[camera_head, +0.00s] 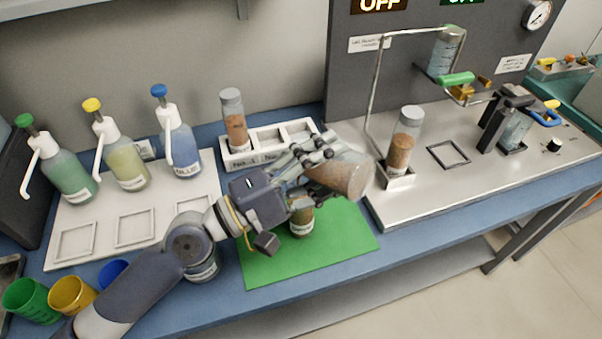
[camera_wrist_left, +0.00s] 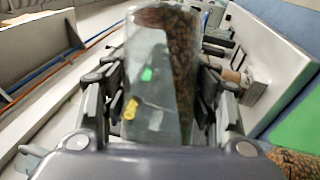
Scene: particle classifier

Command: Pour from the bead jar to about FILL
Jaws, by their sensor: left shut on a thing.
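My left gripper (camera_head: 318,170) is shut on the bead jar (camera_head: 347,174), a clear vessel with brown beads. The jar is tipped well over, above the green mat (camera_head: 345,236). In the left wrist view the jar (camera_wrist_left: 160,75) sits between the fingers (camera_wrist_left: 158,100), its beads banked along the right side and far end. A smaller jar (camera_head: 301,222) with brownish contents stands upright on the mat, below the gripper and partly hidden by it. I cannot make out a FILL mark or falling beads. My right gripper is not in view.
A white rack (camera_head: 240,161) behind the gripper holds a capped jar (camera_head: 234,120) of brown grains. Another capped jar (camera_head: 402,140) stands on the metal bench at right. Pump bottles (camera_head: 181,140) and coloured cups (camera_head: 72,296) are at left. The mat's right part is clear.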

